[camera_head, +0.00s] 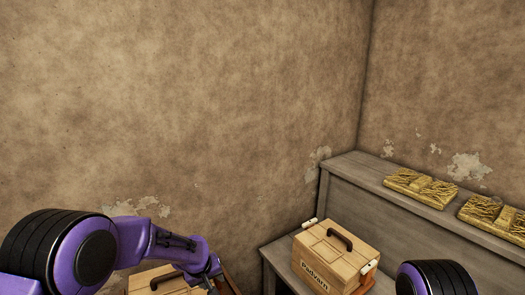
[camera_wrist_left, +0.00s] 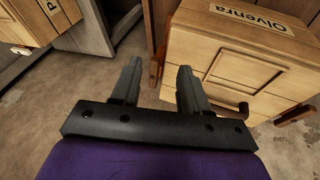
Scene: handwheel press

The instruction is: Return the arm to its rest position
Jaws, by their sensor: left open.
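Beyond and to the right of the fingers is a light wooden box (camera_wrist_left: 225,70) labelled "Olvenra". I cannot tell whether the fingers touch anything, but they appear clear of the box. My right gripper is out of view; only a black and purple part of my right arm shows at the bottom right.
In the head view, a wooden box (camera_head: 325,262) labelled "Padvarn" with a dark handle stands on a grey bench. Another wooden box (camera_head: 150,277) is partly behind my left arm. Yellow carved blocks (camera_head: 421,188) lie on the grey ledge (camera_head: 350,170). Bare walls rise behind.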

